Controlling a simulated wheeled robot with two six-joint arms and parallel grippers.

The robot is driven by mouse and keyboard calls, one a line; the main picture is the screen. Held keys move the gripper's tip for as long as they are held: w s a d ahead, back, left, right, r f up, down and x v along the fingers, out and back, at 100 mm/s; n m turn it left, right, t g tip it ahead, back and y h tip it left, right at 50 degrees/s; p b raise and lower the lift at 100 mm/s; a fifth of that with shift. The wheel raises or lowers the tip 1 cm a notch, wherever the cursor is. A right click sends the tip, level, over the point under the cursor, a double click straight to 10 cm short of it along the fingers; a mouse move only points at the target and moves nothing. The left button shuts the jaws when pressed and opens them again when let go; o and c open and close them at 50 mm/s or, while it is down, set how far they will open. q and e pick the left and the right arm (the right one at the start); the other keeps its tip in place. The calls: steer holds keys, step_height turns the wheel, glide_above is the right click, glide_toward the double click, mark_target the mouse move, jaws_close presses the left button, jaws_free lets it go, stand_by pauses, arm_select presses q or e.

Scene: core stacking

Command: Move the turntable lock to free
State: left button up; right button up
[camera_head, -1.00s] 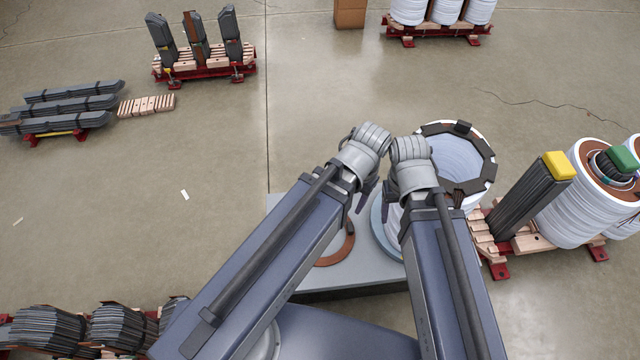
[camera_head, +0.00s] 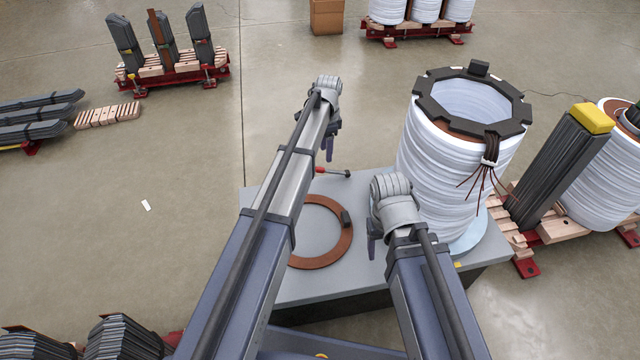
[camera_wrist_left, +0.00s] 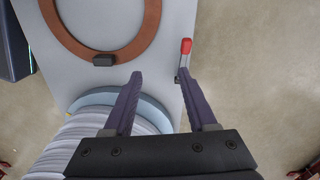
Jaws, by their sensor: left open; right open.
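The turntable lock is a small lever with a red grip (camera_head: 321,170) and a dark stem, at the far edge of the grey platform. In the left wrist view its red grip (camera_wrist_left: 186,46) stands just beyond one fingertip. My left gripper (camera_head: 328,148) is open and empty above the platform's far edge, close to the lever; whether it touches cannot be told. The pale blue turntable (camera_head: 468,240) carries a tall white coil (camera_head: 430,150) with a black octagonal top ring. My right gripper (camera_head: 374,240) is open and empty, left of the coil.
A brown ring (camera_head: 347,240) with a small dark block lies on the grey platform (camera_head: 325,285). A dark core leg with a yellow cap (camera_head: 591,118) and more coils stand at the right. Open floor (camera_head: 190,150) lies left of the platform.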

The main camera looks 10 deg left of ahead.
arm_select(q)
steer(key=m+b, duration=0.1)
steer(key=b, duration=0.2)
glide_above(320, 168)
step_height(320, 168, down, 5)
steer(key=shift+s+d+f, duration=0.1)
steer(key=shift+d, duration=0.05)
steer(key=shift+w+a+f, duration=0.1)
steer(key=shift+w+a, duration=0.1)
arm_select(e)
step_height(320, 168, down, 5)
steer(key=shift+f, duration=0.15)
arm_select(q)
steer(key=shift+b, duration=0.3)
arm_select(e)
steer(key=shift+f, duration=0.1)
arm_select(q)
step_height(320, 168, down, 8)
steer(key=b, duration=0.7)
steer(key=shift+b, duration=0.35)
arm_select(e)
step_height(320, 168, down, 8)
steer(key=shift+r, duration=0.2)
arm_select(q)
jaws_close()
